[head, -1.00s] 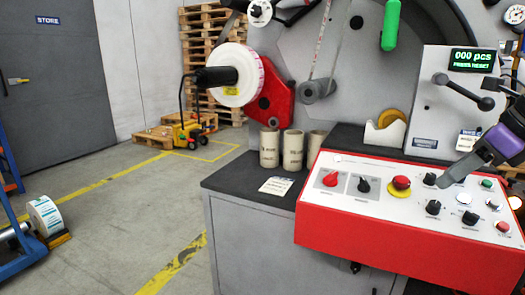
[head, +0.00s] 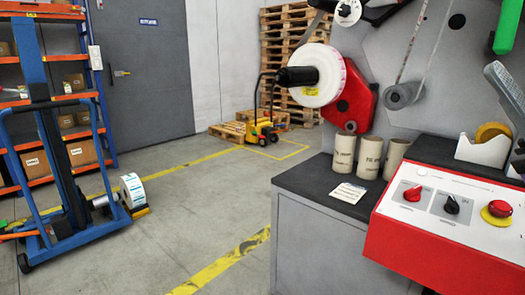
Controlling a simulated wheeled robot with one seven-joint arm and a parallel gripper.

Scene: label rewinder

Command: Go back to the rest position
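A grey angled piece at the right edge, above the tape dispenser, looks like the end of my gripper (head: 507,95). It is cut off by the frame, so whether it is open or shut cannot be told. The label rewinder stands at the right with a white roll (head: 318,76) on its black hub and a red arm (head: 353,103). Its red-sided control panel (head: 440,240) shows a red knob, a black knob and a red mushroom button (head: 499,208) on a yellow base. The counter display is out of view.
Several cardboard cores (head: 369,156) and a card (head: 348,192) are on the dark cabinet top (head: 310,178). A tape dispenser (head: 484,149) sits behind the panel. A blue lift (head: 65,190) with a label roll (head: 132,190) stands left. The floor between is free. A yellow pallet truck (head: 262,132) is further back.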

